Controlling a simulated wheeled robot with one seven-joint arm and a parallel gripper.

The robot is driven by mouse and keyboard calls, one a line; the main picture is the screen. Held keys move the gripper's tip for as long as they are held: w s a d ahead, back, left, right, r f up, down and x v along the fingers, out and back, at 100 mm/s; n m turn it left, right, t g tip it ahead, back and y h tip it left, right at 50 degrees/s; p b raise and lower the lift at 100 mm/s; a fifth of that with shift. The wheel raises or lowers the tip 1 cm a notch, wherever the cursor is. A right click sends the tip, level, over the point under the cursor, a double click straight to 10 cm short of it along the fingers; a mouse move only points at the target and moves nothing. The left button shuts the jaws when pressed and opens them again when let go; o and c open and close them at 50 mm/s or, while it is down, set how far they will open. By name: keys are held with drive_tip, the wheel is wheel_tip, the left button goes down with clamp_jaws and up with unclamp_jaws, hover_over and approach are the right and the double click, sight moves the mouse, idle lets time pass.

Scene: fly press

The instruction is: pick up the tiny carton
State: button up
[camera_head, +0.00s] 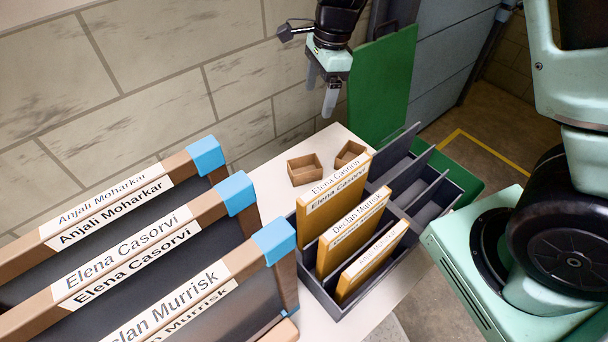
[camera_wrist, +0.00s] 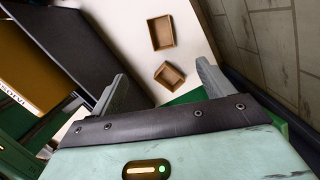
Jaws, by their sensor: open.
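Two small open brown cardboard cartons sit on the white table near the wall. In the head view one carton (camera_head: 304,169) is nearer and to the left, and the other carton (camera_head: 350,154) is to its right, close to the dark rack. The wrist view shows both, one carton (camera_wrist: 162,33) farther up and one carton (camera_wrist: 170,75) closer to the fingers. I cannot tell for certain which one is the tiny carton. My gripper (camera_head: 321,93) is open and empty, above and behind the cartons.
A dark divided rack (camera_head: 425,196) holds several yellow name-labelled folders (camera_head: 336,200) beside the cartons. Large wooden-framed name boards (camera_head: 150,245) with blue corners stand at left. A green panel (camera_head: 383,85) is behind, and the block wall (camera_head: 150,75) is close. White table surface is free around the cartons.

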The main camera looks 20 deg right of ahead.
wheel_tip(320, 180, down, 7)
drive_tip(key=b, duration=0.6)
drive_tip(key=p, duration=0.1)
approach(305, 167)
drive_tip(key=s, duration=0.1)
drive_tip(key=s+a+f, duration=0.1)
drive_tip(key=shift+s+a+f, duration=0.15)
drive_tip(key=shift+s+f, duration=0.05)
drive_tip(key=shift+s, duration=0.15)
drive_tip(key=shift+w+a+f+p, duration=0.1)
drive_tip(key=shift+a+f+p, duration=0.2)
drive_tip(key=shift+f, duration=0.55)
drive_tip(key=shift+s+a+f+p, duration=0.1)
drive_tip(key=shift+a+f+p, duration=0.2)
drive_tip(key=shift+f, duration=0.6)
drive_tip(key=shift+w+a+f+p, duration=0.15)
drive_tip(key=shift+f+p, duration=0.2)
drive_tip(key=shift+f, duration=0.5)
drive_tip(key=c, duration=1.1)
